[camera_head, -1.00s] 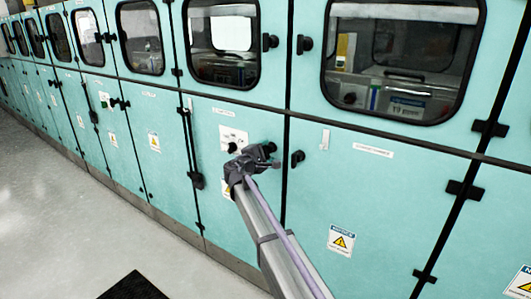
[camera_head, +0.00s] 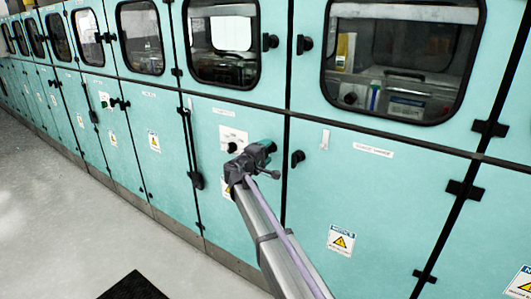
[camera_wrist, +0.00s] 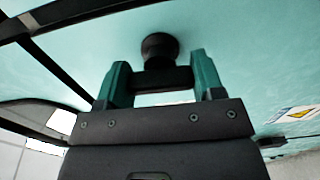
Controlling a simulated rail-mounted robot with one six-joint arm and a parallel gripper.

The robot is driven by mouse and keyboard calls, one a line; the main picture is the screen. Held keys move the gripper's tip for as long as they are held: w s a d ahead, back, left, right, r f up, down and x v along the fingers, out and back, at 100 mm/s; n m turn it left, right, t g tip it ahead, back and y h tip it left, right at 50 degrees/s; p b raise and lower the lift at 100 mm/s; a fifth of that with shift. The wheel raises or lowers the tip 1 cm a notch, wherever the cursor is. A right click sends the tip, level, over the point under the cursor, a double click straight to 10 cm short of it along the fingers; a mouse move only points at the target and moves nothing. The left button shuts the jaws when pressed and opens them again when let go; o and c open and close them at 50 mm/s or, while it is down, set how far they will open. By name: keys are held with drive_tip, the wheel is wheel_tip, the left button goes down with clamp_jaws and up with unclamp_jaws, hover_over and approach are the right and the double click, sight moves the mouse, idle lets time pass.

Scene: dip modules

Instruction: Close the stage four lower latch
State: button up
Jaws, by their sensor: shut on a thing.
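The latch is a black round-based knob (camera_wrist: 160,48) with a short dark bar on the teal panel. It shows in the wrist view between the two green fingers of my gripper (camera_wrist: 161,72). The fingers are shut on the bar's two ends. In the head view my gripper (camera_head: 266,150) is at the right edge of a lower teal door (camera_head: 215,195). It hides the latch there, so I cannot tell from that view which way the handle points. The door lies flush with its neighbours. Its label is too small to read.
A similar black latch (camera_head: 297,158) sits on the lower door to the right. Upper windowed doors with black latches (camera_head: 270,41) run above. The grey floor (camera_head: 60,220) at left is open.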

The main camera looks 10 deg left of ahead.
drive_tip(key=o, duration=0.9)
drive_tip(key=v, duration=1)
drive_tip(key=shift+s+a, duration=0.15)
drive_tip(key=shift+s, duration=0.25)
